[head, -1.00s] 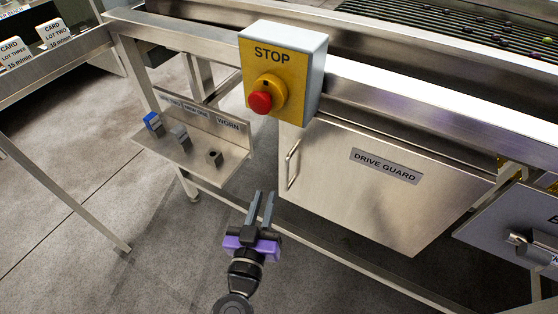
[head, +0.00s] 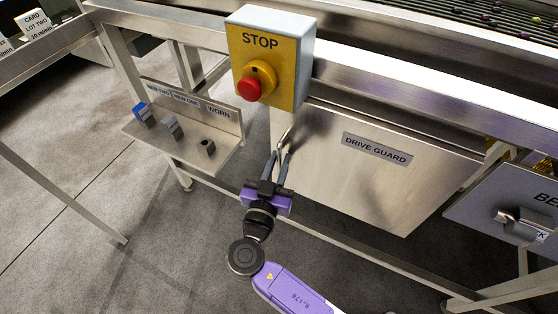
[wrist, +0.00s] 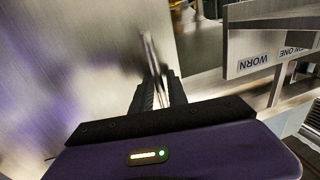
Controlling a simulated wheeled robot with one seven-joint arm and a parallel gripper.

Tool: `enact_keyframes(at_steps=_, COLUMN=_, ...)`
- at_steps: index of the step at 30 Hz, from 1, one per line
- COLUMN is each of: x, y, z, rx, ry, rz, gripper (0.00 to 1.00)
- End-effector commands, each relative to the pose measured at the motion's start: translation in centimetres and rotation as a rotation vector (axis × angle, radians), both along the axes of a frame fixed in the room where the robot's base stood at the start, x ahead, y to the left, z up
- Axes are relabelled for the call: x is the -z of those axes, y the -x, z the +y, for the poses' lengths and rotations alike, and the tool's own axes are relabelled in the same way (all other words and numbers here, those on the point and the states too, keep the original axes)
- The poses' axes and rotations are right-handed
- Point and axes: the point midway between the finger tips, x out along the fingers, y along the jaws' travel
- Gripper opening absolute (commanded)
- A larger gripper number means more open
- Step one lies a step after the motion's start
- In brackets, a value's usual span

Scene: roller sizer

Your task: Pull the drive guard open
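The drive guard (head: 345,185) is a flat steel door under the machine's rail, labelled DRIVE GUARD, and it looks shut. Its upright bar handle (head: 285,137) is at the door's left edge, partly hidden by my fingers. My gripper (head: 279,156), purple with dark fingers, is at the handle. In the wrist view the handle (wrist: 152,55) runs in between the two fingers of my gripper (wrist: 158,92). The fingers look apart, with the bar between them. I cannot see clear contact on either side.
A yellow STOP box (head: 268,60) with a red button (head: 249,89) juts out just above the handle. A small shelf (head: 185,150) with blocks and a WORN label is to the left. A grey panel (head: 500,215) with a latch is at right. Floor in front is open.

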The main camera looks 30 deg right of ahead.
Motion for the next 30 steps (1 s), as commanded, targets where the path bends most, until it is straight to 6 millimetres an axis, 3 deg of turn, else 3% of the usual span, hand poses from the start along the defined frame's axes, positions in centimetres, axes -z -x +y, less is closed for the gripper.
enact_keyframes(at_steps=6, x=0.01, y=-0.02, z=-0.02, rx=0.0, ry=0.0, rz=0.0, gripper=0.17)
enact_keyframes(at_steps=9, x=0.0, y=-0.01, z=-0.01, rx=0.0, ry=0.0, rz=0.0, gripper=0.0)
enact_keyframes(at_steps=30, x=0.0, y=0.0, z=0.0, rx=0.0, ry=0.0, rz=0.0, gripper=0.0)
